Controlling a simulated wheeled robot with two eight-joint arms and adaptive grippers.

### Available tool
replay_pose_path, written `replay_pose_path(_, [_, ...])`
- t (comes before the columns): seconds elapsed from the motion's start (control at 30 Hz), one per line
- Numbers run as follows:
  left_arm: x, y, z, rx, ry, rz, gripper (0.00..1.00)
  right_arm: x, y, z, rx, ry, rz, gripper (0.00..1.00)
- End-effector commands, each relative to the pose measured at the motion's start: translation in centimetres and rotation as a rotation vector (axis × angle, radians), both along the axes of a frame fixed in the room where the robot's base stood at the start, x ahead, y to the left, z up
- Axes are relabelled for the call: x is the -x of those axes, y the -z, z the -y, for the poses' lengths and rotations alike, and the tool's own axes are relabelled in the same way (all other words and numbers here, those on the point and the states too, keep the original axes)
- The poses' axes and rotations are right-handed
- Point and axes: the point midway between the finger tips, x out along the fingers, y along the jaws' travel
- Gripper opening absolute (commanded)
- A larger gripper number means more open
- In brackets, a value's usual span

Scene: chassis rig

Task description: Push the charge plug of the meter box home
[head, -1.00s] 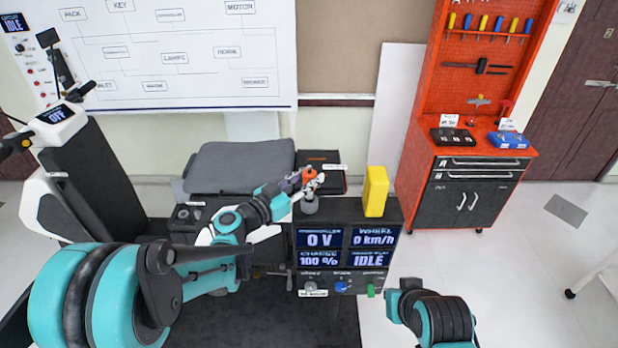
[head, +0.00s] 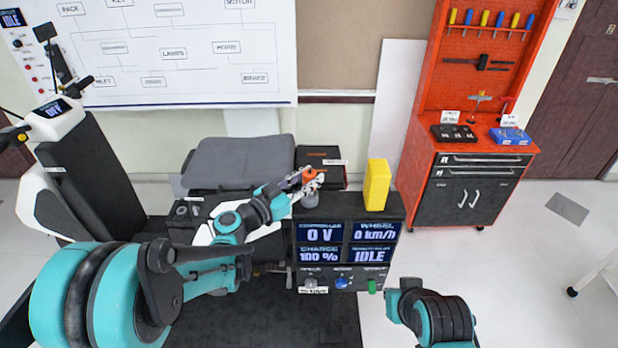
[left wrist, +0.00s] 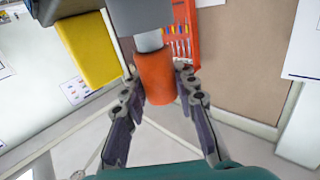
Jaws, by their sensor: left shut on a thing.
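The dark meter box (head: 398,226) stands at the middle of the head view, its screens reading 0 V, 0 km/h, 100 % and IDLE. Along its lower front are a grey part (head: 311,283), a blue part (head: 341,283) and a green part (head: 372,286). My left gripper (head: 312,181) is shut on an orange handle (left wrist: 157,78) with a pale neck and a wider grey body (left wrist: 142,15). The grey end (head: 318,208) shows at the box's upper left edge. I cannot tell whether this is the charge plug or whether it touches the box.
A yellow block (head: 377,186) stands on the box to the right of the gripper. A black case (head: 321,156) and a grey seat (head: 238,163) lie behind. A red tool cabinet (head: 470,190) stands at right. My right arm shows at the bottom, its fingers unseen.

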Motion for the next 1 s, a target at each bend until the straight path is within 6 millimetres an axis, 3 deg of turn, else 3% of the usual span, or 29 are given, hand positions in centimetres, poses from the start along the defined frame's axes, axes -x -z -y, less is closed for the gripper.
replay_pose_path(0.57, [0.0, 1.5, 0.0, 0.0, 0.0, 0.0, 0.0, 0.0, 1.5, 0.0, 0.0, 0.0, 0.0, 0.0])
replay_pose_path(0.6, [0.0, 1.5, 0.0, 0.0, 0.0, 0.0, 0.36, 0.0, 1.4, 0.0, 0.0, 0.0, 0.0, 0.0])
replay_pose_path(0.67, [0.0, 1.4, 0.0, 0.0, 0.0, 0.0, 0.52, 0.0, 1.3, 0.0, 0.0, 0.0, 0.0, 0.0])
replay_pose_path(1.0, [0.1, 1.4, -0.2, 0.0, -0.001, 0.0, 0.53, 0.0, 1.3, 0.0, 0.0, 0.0, 0.0, 0.0])
